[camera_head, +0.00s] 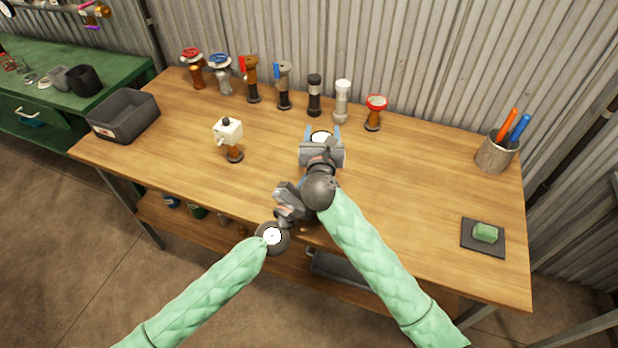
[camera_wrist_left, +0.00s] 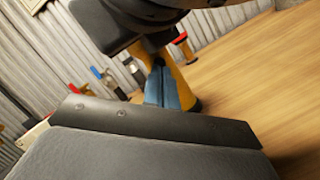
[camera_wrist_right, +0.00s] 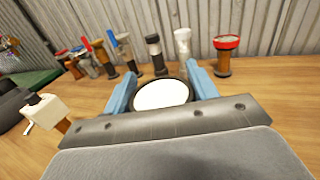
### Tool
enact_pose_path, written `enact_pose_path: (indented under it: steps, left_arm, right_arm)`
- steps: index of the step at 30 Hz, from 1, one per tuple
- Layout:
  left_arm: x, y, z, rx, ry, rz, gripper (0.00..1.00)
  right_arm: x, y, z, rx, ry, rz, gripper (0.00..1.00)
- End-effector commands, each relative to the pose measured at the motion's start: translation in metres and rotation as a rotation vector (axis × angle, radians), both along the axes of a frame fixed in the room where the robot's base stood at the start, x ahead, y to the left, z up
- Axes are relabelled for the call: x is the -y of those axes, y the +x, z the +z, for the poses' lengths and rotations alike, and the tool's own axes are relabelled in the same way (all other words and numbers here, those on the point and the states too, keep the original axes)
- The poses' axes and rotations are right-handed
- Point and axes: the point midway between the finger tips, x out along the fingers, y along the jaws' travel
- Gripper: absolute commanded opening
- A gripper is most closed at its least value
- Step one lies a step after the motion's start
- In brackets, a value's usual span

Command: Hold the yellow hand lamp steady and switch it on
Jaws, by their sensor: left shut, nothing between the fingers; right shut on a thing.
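The yellow hand lamp shows its bright white round face with a dark rim in the head view (camera_head: 321,138) and the right wrist view (camera_wrist_right: 162,95). I cannot tell whether it is lit. My right gripper (camera_head: 322,134) is shut on the lamp, its blue fingers on either side of the dark rim. In the left wrist view, the lamp's yellow body (camera_wrist_left: 183,88) stands on the bench, partly hidden. My left gripper (camera_wrist_left: 162,88) is shut and empty, its blue fingertips close in front of the yellow body. I cannot tell whether they touch. My right arm hides those fingertips in the head view.
Several valves and nozzles, including a red-topped one (camera_head: 375,112), stand along the back of the wooden bench (camera_head: 410,185). A white-headed fitting (camera_head: 228,135) and a grey bin (camera_head: 123,117) are at left. A pen cup (camera_head: 494,153) and green sponge (camera_head: 485,233) are at right.

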Motion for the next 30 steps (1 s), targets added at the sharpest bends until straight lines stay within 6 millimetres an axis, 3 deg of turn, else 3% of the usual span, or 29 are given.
enact_pose_path:
  steps: [23, 30]
  left_arm:
    - [0.002, 0.005, 0.001, 0.001, -0.002, 0.0, 0.0]
    - [-0.005, -0.008, -0.003, -0.001, 0.0, -0.001, 0.0]
  right_arm:
    - [0.0, 0.0, 0.0, 0.0, 0.0, 0.001, 0.26]
    - [0.0, 0.0, 0.0, 0.0, 0.0, 0.001, 0.26]
